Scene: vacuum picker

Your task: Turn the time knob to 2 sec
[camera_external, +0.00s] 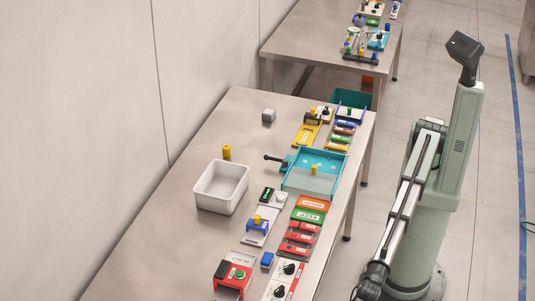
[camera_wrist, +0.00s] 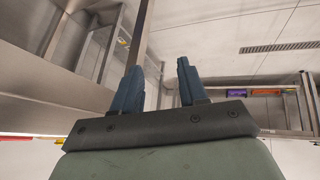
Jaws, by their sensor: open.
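A white panel with two round black knobs (camera_external: 285,280) lies near the front edge of the steel table, at the bottom of the external view and partly cut off. Its lettering and the knob settings are too small to read, so I cannot tell which is the time knob. My gripper (camera_wrist: 160,82) shows in the wrist view with two blue fingers apart and nothing between them. No knob shows in the wrist view. In the external view my arm stands right of the table, clear of the panel, and I cannot make out the fingers there.
A second table (camera_external: 310,30) stands behind. Table's left part is mostly bare.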

